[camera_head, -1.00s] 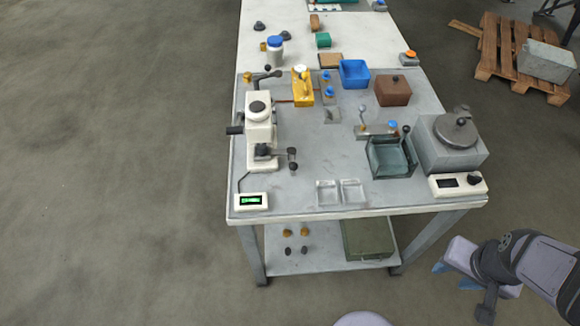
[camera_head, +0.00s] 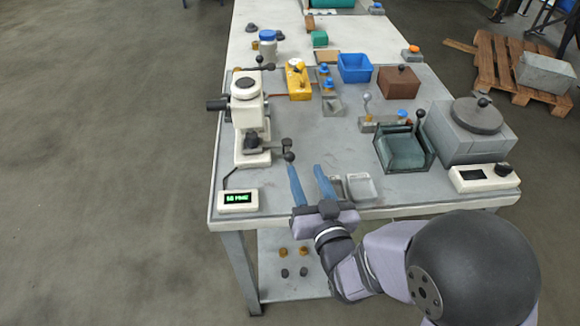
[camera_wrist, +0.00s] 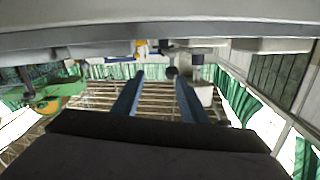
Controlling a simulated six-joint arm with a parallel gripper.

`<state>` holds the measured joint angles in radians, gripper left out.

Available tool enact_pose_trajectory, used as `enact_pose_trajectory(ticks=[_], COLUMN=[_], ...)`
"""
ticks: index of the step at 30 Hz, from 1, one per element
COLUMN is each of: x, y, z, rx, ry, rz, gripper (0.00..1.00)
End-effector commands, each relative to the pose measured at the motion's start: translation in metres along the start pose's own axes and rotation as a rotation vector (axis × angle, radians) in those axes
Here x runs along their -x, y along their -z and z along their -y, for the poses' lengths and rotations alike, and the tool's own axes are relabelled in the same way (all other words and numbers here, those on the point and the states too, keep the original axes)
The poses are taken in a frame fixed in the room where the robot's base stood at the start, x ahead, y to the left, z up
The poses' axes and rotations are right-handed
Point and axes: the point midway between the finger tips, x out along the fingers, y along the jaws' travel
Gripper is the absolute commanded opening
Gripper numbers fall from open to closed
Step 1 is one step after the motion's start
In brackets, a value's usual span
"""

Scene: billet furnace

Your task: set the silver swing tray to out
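I cannot surely tell which part is the silver swing tray; a small grey plate (camera_head: 333,106) beside the yellow device is one silver piece. The white press (camera_head: 247,125) stands at the left of the table, and a dark ball-ended arm (camera_head: 289,156) sticks out from its lower right side. My gripper (camera_head: 308,178) is open and empty, its two blue fingers apart, over the table's front edge just below that ball end. In the wrist view the open fingers (camera_wrist: 157,88) point forward, with a dark ball (camera_wrist: 171,72) showing between them, beyond the tips.
Two clear square dishes (camera_head: 361,187) lie just right of my fingers, partly hidden. A green-grey glass-like box (camera_head: 405,152) and a grey furnace (camera_head: 470,135) stand at the right. A display (camera_head: 237,199) sits front left. The table's middle is clear.

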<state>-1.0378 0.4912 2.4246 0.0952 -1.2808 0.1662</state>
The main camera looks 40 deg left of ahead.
Motion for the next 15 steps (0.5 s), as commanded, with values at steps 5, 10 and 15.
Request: enact_pose_trajectory(ticks=[5, 10, 15], x=[0.0, -0.001, -0.01], y=[-0.003, -0.001, 0.0], z=[0.02, 0.021, 0.021], rx=[-0.004, -0.005, -0.004], ry=[0.046, 0.049, 0.048], rz=[-0.053, -0.059, -0.059], gripper=[0.39, 0.39, 0.39])
